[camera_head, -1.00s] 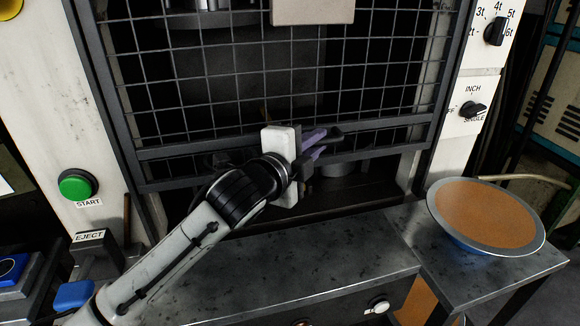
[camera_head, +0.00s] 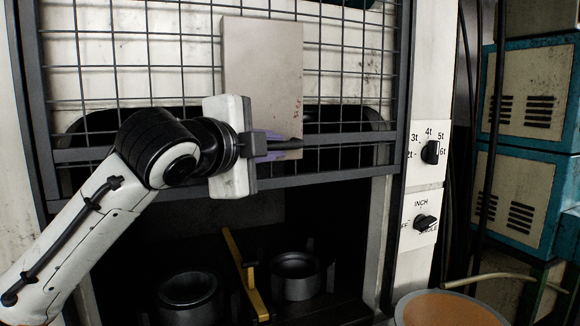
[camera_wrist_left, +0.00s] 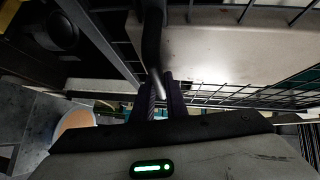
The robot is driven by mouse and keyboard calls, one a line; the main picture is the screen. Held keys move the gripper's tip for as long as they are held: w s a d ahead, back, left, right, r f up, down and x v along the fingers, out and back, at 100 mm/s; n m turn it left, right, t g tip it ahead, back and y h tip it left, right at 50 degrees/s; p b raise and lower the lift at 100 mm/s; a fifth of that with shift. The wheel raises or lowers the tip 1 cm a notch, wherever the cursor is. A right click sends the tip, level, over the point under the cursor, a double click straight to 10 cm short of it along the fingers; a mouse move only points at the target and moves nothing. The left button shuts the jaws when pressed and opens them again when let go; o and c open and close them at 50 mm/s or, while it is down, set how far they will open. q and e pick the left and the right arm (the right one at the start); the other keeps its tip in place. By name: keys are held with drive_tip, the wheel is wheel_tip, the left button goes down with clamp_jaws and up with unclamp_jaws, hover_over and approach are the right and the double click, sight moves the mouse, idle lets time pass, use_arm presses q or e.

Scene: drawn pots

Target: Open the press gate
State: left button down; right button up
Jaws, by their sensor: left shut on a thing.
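The press gate (camera_head: 342,173) is a dark frame with wire mesh, raised so that its lower bar crosses the middle of the head view. Its mesh also shows in the left wrist view (camera_wrist_left: 228,95). My left gripper (camera_head: 285,146) is at the gate's lower bars, shut on the gate's handle. In the left wrist view the purple-grey fingers (camera_wrist_left: 165,98) close around a dark bar, the gate handle (camera_wrist_left: 152,45). Below the gate the press opening shows two round metal dies (camera_head: 188,291) and (camera_head: 295,276). My right gripper is not in view.
A yellow bar (camera_head: 243,270) stands between the dies. A pale plate (camera_head: 262,75) hangs on the mesh. The tonnage knob (camera_head: 430,152) and mode knob (camera_head: 425,222) are on the right post. An orange-filled bowl (camera_head: 448,309) is at the lower right.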

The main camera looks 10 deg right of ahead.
use_arm(q)
drive_tip(key=shift+r, duration=0.2)
drive_tip(key=c, duration=1.8)
unclamp_jaws()
drive_tip(key=shift+o, duration=0.2)
drive_tip(key=shift+f, duration=0.1)
drive_tip(key=shift+a, duration=0.1)
drive_tip(key=shift+s+a, duration=0.15)
drive_tip(key=shift+s, duration=0.15)
drive_tip(key=b+v, duration=0.2)
drive_tip(key=v, duration=0.7)
drive_tip(key=shift+s, duration=0.25)
drive_tip(key=shift+a, duration=0.1)
